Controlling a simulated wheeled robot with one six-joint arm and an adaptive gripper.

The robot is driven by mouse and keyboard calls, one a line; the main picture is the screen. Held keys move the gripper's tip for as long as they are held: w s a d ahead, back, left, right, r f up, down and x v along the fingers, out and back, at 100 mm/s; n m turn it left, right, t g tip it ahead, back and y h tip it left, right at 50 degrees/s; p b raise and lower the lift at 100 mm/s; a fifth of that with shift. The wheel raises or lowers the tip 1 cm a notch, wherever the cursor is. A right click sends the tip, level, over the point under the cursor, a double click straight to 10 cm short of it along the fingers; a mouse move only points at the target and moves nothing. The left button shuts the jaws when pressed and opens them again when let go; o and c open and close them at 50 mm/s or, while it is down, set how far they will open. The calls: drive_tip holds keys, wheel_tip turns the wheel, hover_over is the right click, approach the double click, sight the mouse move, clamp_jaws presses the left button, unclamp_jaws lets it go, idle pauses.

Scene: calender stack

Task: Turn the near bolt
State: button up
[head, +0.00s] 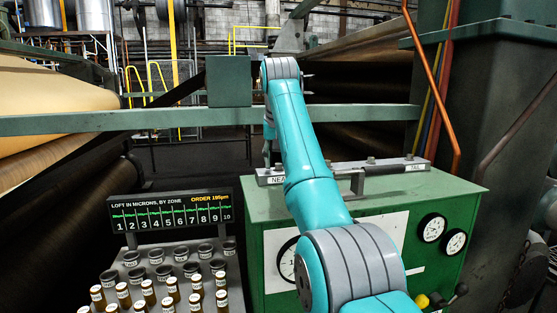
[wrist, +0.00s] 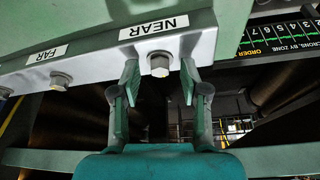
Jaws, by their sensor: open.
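The near bolt (wrist: 160,64) is a grey hex head beside a white NEAR label (wrist: 154,27) in the wrist view. It sits on a pale metal bar (wrist: 105,60). A second bolt (wrist: 60,80) sits by the FAR label (wrist: 46,54). My gripper (wrist: 160,72) is open, with one finger on each side of the near bolt and a visible gap on both sides. I cannot tell how deep the fingertips reach along the head. In the head view my arm hides most of the gripper and the near bolt; part of the bar's NEAR label (head: 278,180) shows.
The bar stands on a green cabinet (head: 455,200) with dial gauges (head: 432,228). A loft display (head: 170,212) and a rack of labelled bottles (head: 170,290) stand to the left. A green cross beam (head: 100,122) runs behind. A dark green column (head: 480,120) stands at right.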

drive_tip(key=shift+c, duration=0.3)
clamp_jaws()
drive_tip(key=shift+m, duration=0.3)
drive_tip(key=shift+a+m+h, duration=0.15)
drive_tip(key=shift+m+h, duration=0.25)
drive_tip(key=shift+m, duration=0.4)
drive_tip(key=shift+a+m+h, duration=0.1)
drive_tip(key=shift+m+h, duration=0.5)
drive_tip(key=shift+m, duration=1.5)
